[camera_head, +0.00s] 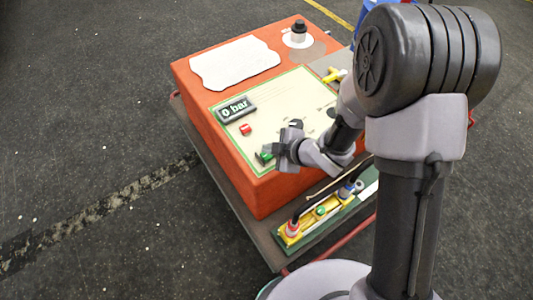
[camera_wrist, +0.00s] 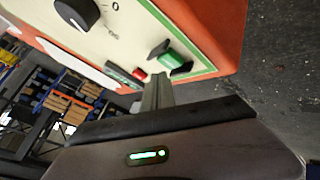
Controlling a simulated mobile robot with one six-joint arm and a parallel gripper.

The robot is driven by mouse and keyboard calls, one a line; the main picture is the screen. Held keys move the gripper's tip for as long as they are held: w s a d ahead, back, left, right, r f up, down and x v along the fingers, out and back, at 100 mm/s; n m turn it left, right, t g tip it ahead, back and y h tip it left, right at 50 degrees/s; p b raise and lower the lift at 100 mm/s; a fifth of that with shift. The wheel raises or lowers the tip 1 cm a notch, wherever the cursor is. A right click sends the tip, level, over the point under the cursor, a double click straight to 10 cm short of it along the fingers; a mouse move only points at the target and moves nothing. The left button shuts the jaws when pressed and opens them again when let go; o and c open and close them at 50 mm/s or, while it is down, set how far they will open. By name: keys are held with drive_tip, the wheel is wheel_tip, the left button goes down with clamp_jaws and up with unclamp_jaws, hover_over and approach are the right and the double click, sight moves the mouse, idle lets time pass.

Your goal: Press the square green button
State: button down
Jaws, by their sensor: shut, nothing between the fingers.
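The square green button (camera_head: 263,157) sits near the front left corner of the cream panel on top of the orange box. In the wrist view the green button (camera_wrist: 168,61) stands in a dark surround, just beyond the fingertips. My gripper (camera_head: 275,153) is shut and empty, with its tips right beside the button in the head view. In the wrist view my gripper (camera_wrist: 160,78) points at the panel, its tips close to the button's near edge. I cannot tell whether they touch it or whether the button is pressed in.
A red button (camera_head: 245,129) and a "0 bar" display (camera_head: 236,109) lie farther back on the panel. A dark knob (camera_wrist: 76,13) shows in the wrist view. The orange box (camera_head: 205,134) stands on a trolley with yellow fittings (camera_head: 291,240) in front. Open floor lies left.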

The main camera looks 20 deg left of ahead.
sight(269, 157)
idle(0.4)
drive_tip(key=shift+f+b, duration=0.4)
drive_tip(key=shift+b, duration=0.05)
drive_tip(key=shift+f+b, duration=0.55)
idle(0.5)
drive_tip(key=shift+r+p, duration=0.8)
drive_tip(key=shift+r, duration=0.15)
wheel_tip(269, 157, up, 5)
drive_tip(key=p, duration=0.4)
drive_tip(key=shift+r, duration=0.1)
idle(0.5)
